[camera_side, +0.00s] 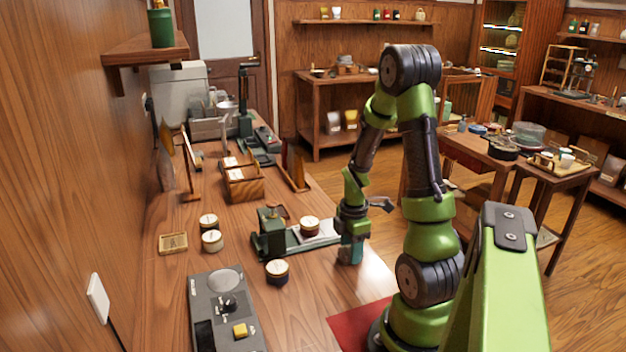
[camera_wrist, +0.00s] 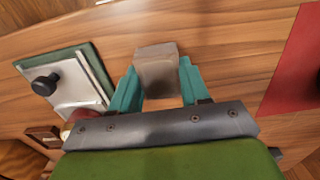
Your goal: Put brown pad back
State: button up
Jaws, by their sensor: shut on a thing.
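My gripper (camera_side: 350,253) points down over the bench, to the right of the green press. In the wrist view its two teal fingers (camera_wrist: 155,90) are shut on the sides of a grey-brown block (camera_wrist: 157,65). I cannot tell for certain whether this block is the brown pad. Its far end sticks out past the fingertips. In the side view the fingers largely hide the block, and whether it touches the bench is unclear. No other brown pad stands out.
More tins (camera_side: 277,271) stand nearby. A small tan tray (camera_side: 173,243), a wooden box (camera_side: 243,182) and a grey control panel (camera_side: 225,312) are left. A red mat (camera_wrist: 298,65) lies right.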

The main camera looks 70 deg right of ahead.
jog(key=o, duration=0.9)
jog(key=shift+f, duration=0.1)
jog(key=shift+o, duration=0.2)
notch_tip(320, 180, up, 12)
jog(key=w+a+r+m+t, duration=0.2)
jog(key=w+a+r+m, duration=0.15)
jog(key=a, duration=0.35)
jog(key=w+a+r+m+t, duration=0.2)
jog(key=w+a+r+m, duration=0.15)
jog(key=a, duration=0.45)
jog(key=s+a+r+m+t+y, duration=0.2)
jog(key=a+r+m, duration=0.3)
jog(key=a, duration=0.6)
jog(key=shift+s+a+m+t, duration=0.15)
jog(key=shift+s+m+t, duration=0.35)
jog(key=shift+t, duration=0.1)
jog(key=shift+w, duration=0.1)
